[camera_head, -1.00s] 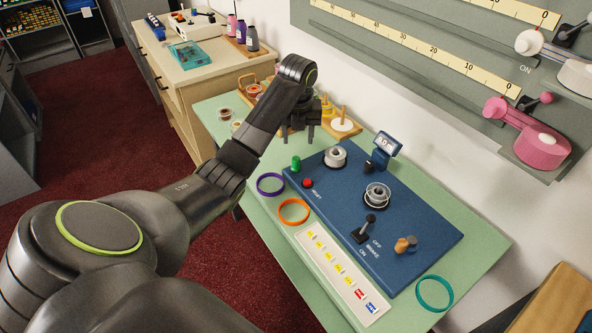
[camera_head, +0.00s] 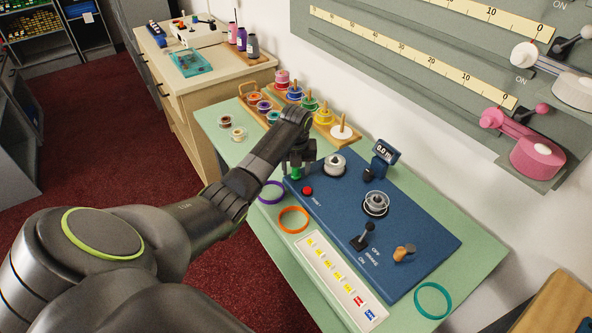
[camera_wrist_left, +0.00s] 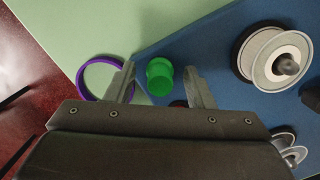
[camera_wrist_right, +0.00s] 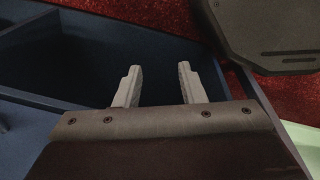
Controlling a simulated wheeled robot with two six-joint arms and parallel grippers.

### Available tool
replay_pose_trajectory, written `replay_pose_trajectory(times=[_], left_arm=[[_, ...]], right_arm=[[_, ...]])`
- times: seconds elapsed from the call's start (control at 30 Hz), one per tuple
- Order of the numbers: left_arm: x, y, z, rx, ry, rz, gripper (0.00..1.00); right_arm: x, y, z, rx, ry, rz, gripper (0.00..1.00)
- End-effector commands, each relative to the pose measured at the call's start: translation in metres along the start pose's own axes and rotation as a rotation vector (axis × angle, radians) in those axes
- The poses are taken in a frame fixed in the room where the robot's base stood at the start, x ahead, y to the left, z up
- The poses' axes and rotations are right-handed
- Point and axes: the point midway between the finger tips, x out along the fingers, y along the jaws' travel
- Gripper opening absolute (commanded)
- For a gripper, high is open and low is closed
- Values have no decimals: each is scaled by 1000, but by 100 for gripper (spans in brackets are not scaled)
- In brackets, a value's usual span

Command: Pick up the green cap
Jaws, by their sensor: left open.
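The green cap (camera_head: 297,172) stands near the upper left corner of the blue panel in the head view, partly hidden by my left gripper (camera_head: 299,168). In the left wrist view the green cap (camera_wrist_left: 160,76) sits between the two fingers of my left gripper (camera_wrist_left: 159,82), which are open, with a gap on each side of it. I cannot tell how far above the panel the fingertips are. My right gripper (camera_wrist_right: 159,84) shows only in the right wrist view, with its fingers apart and nothing between them.
The red button (camera_head: 308,191) and a grey spool (camera_head: 335,164) are close to the cap on the blue panel (camera_head: 330,215). A purple ring (camera_head: 262,197) and an orange ring (camera_head: 293,228) lie nearby. Wooden spool racks (camera_head: 318,125) stand behind my left gripper.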

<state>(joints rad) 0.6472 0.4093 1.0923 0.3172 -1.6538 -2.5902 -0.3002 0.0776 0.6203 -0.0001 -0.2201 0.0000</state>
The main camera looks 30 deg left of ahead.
Motion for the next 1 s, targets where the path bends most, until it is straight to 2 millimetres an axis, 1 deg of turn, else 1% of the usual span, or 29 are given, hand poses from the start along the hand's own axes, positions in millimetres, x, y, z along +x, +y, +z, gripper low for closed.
replay_pose_trajectory(times=[0.1,0.4,0.43,0.63,0.73,0.87,1.0], left_arm=[[0,0,0,0,0,0,47],[0,0,0,0,1,0,8],[0,0,0,0,1,0,7],[-1,0,0,0,0,0,6],[-8,0,2,0,-1,-1,6],[-31,-1,5,1,-4,-3,6],[-60,-1,8,1,-4,-2,6]], right_arm=[[0,1,0,-1,0,2,36],[0,3,0,-1,0,4,36],[0,3,0,-1,0,4,36],[0,3,0,-2,0,4,36],[1,3,0,-1,0,4,36],[4,3,1,-1,0,4,36],[9,2,1,-1,0,3,36]])
